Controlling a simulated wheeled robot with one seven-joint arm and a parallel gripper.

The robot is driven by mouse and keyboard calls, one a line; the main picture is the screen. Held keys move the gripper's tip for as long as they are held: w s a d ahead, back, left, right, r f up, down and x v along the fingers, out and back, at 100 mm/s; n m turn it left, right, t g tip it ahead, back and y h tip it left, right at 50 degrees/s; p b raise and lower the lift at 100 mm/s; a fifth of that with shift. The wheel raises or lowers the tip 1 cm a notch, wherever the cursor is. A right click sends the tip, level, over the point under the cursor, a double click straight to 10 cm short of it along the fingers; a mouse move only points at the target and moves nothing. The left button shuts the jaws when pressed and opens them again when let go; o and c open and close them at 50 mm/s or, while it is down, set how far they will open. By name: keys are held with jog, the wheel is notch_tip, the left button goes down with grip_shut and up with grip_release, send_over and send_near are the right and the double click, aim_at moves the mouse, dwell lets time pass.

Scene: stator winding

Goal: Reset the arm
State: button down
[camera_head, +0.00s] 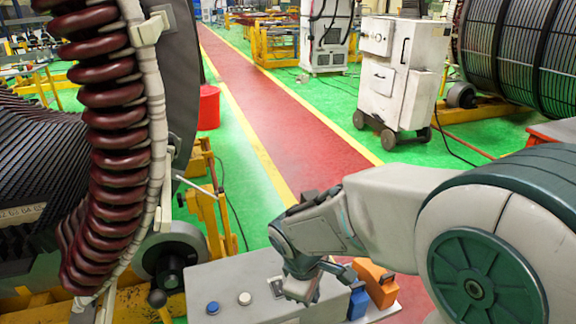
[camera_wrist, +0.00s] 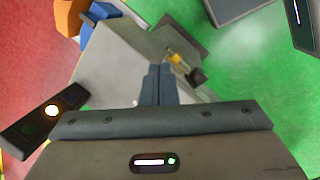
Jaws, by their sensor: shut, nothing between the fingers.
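My gripper (camera_head: 302,288) hangs at the lower middle of the head view, over a grey work surface (camera_head: 225,277). Its fingers also show in the wrist view (camera_wrist: 157,84), close together with nothing between them. In the wrist view they point along the grey surface. My arm reaches in from the right of the head view, bent down at the wrist. The gripper covers part of the surface beneath it.
An orange bin (camera_head: 377,282) and a blue bin (camera_head: 358,304) stand just right of my gripper. A blue button (camera_head: 212,307) and a white button (camera_head: 244,298) lie left. The large stator with dark red coils (camera_head: 115,130) fills the left. A white cabinet (camera_head: 392,75) stands behind.

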jog(key=s+d+r+m+t+y, duration=0.2)
jog(key=s+d+r+m, duration=0.6)
jog(key=m, duration=0.4)
jog(key=shift+s+d+r+m, duration=0.3)
jog(key=shift+d+r, duration=0.6)
dwell(0.5)
